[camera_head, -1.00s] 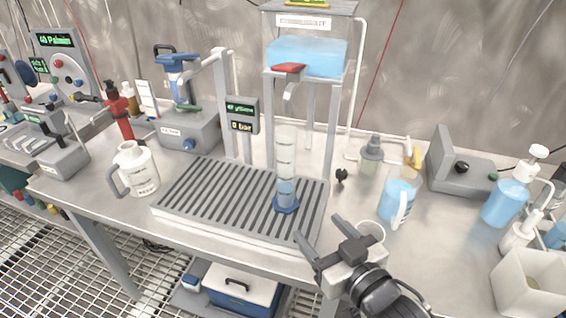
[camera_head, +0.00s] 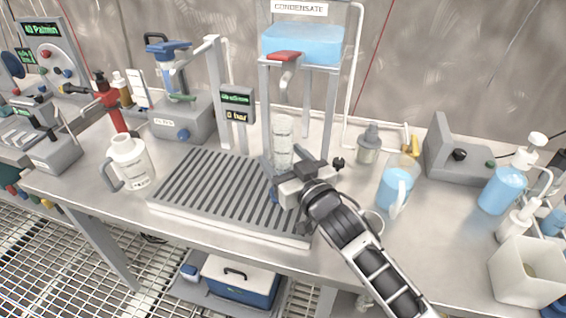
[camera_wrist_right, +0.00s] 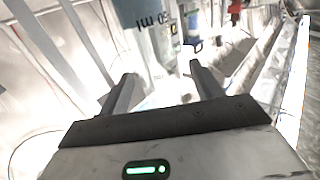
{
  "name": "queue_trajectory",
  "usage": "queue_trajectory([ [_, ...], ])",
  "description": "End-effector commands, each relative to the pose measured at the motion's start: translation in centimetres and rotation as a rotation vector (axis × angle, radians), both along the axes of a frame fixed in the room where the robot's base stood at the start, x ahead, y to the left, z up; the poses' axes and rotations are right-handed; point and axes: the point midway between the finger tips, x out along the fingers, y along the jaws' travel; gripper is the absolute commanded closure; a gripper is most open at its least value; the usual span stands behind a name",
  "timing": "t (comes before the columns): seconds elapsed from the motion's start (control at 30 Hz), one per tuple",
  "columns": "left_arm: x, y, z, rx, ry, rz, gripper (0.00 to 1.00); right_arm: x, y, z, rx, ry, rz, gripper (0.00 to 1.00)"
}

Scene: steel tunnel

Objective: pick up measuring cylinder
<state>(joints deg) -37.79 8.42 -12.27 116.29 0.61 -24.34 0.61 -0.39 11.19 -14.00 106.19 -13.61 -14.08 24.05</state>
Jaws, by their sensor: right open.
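The measuring cylinder (camera_head: 282,140) is clear, tall and upright on the slatted drain tray (camera_head: 195,196), under the raised tank. My right gripper (camera_head: 284,170) is open beside its lower part in the head view, and hides most of its blue liquid and base. My left gripper is not in view.
The tank of blue liquid (camera_head: 303,44) stands on legs behind the cylinder. A gauge box (camera_head: 238,104) is on a post to its left. A white jug (camera_head: 130,160) stands left of the tray, a blue jug (camera_head: 395,188) to the right.

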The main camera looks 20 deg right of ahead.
Motion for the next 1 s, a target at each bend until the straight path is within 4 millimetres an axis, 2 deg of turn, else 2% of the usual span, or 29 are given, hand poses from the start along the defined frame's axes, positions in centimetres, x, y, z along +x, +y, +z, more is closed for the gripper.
queue_trajectory([
  [0.1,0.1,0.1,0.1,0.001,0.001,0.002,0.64,1.8,0.3,0.0,-0.002,-0.001,0.0,0.35],
  [0.2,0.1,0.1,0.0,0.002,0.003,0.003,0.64,2.6,0.5,0.0,-0.001,-0.001,0.0,0.35],
  [0.47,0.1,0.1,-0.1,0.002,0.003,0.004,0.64,2.8,0.5,-0.1,-0.001,0.0,0.001,0.35],
  [0.6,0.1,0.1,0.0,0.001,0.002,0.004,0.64,2.8,0.5,-0.1,-0.001,0.0,0.001,0.74],
  [0.63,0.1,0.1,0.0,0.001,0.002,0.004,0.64,2.8,0.5,-0.1,-0.001,0.0,0.001,0.82],
  [0.67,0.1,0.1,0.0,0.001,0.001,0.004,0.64,2.8,0.5,-0.1,-0.001,0.0,0.001,0.86],
  [1.0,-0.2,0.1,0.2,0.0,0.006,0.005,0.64,2.8,0.5,0.2,-0.001,-0.001,0.001,0.86],
])
